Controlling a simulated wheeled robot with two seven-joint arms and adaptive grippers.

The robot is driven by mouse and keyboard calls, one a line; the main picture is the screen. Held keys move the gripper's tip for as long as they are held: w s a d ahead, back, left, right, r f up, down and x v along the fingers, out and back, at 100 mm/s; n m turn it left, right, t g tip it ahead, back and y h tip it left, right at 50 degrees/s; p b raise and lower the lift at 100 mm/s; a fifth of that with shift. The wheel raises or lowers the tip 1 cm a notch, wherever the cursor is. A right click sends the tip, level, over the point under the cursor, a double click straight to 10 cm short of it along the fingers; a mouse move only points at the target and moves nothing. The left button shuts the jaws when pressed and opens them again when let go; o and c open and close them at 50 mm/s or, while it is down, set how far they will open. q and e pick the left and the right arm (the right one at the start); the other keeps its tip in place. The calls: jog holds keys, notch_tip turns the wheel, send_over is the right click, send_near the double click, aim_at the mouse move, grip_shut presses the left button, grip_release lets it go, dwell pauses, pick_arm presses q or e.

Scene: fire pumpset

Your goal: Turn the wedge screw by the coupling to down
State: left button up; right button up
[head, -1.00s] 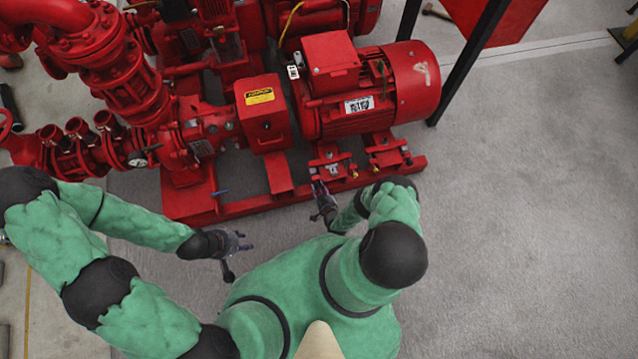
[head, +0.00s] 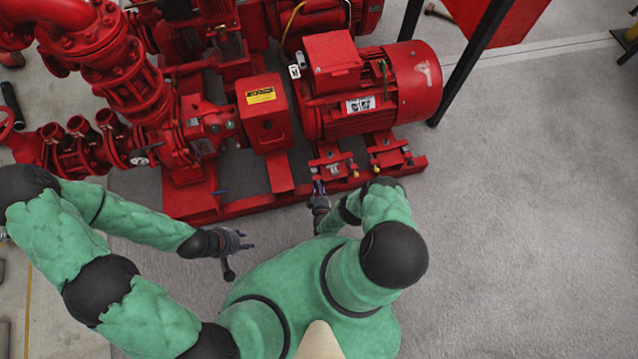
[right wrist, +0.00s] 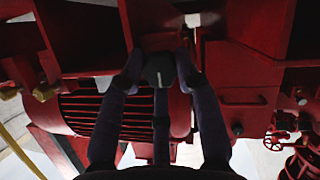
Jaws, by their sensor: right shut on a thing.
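The wedge screw (right wrist: 159,70) shows in the right wrist view as a dark hexagonal head between my fingertips. My right gripper (right wrist: 158,78) is shut on it, with a finger on each side and a third finger below. In the head view my right gripper (head: 319,188) reaches the near edge of the left motor mount (head: 332,165); the screw is too small to tell there. The red coupling guard (head: 264,112) with a yellow label stands left of the motor. My left gripper (head: 240,242) hangs empty over the floor, its fingertips apart.
The red motor (head: 375,92) sits above the mounts on the red base frame (head: 243,207). A second mount (head: 388,152) with brass-coloured fittings is close on the right. Red pipes and valves (head: 120,85) fill the left. The grey floor (head: 520,220) to the right is clear.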

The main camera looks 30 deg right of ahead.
jog(key=shift+w+a+r, duration=0.1)
jog(key=shift+w+r, duration=0.05)
jog(key=shift+w, duration=0.05)
jog(key=o, duration=1.1)
jog(key=shift+s, duration=0.1)
notch_tip(320, 180, up, 10)
dwell(0.4)
dwell(0.6)
